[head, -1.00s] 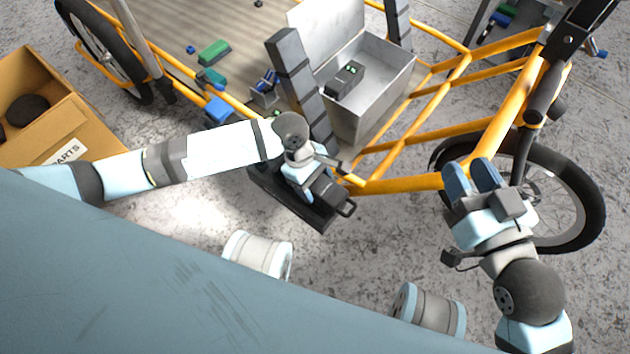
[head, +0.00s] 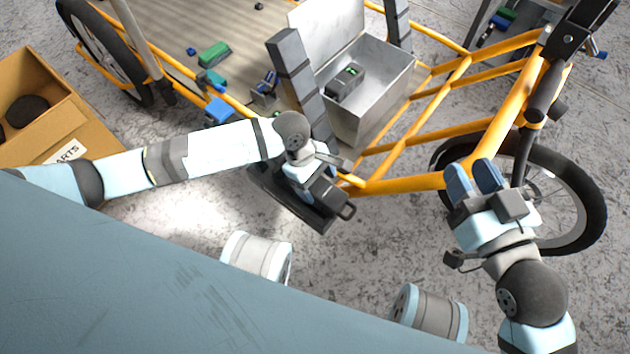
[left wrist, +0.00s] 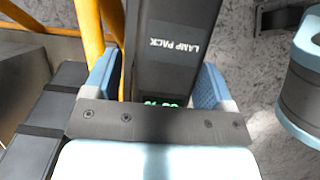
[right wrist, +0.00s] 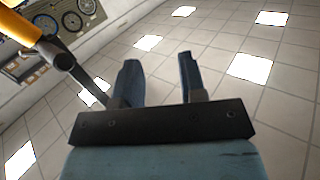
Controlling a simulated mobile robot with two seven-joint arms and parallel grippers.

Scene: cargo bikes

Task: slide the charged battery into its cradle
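A dark pack marked LAMP PACK (left wrist: 172,45), with a green readout at its near end, lies between the blue fingers of my left gripper (left wrist: 160,88) in the left wrist view. Both fingers appear against its sides. In the head view my left gripper (head: 322,186) is low beside the orange frame, over a long black body (head: 290,200) with a loop handle; my wrist hides part of it. Another dark unit with a green light (head: 345,82) sits in the open metal box (head: 365,115). I cannot tell which part is the cradle. My right gripper (head: 475,180) is open and empty.
The orange bike frame (head: 400,186) and a wheel (head: 570,195) stand close to both arms. A grey stacked post (head: 290,70) rises beside my left wrist. A cardboard parts box (head: 95,135) is at the left.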

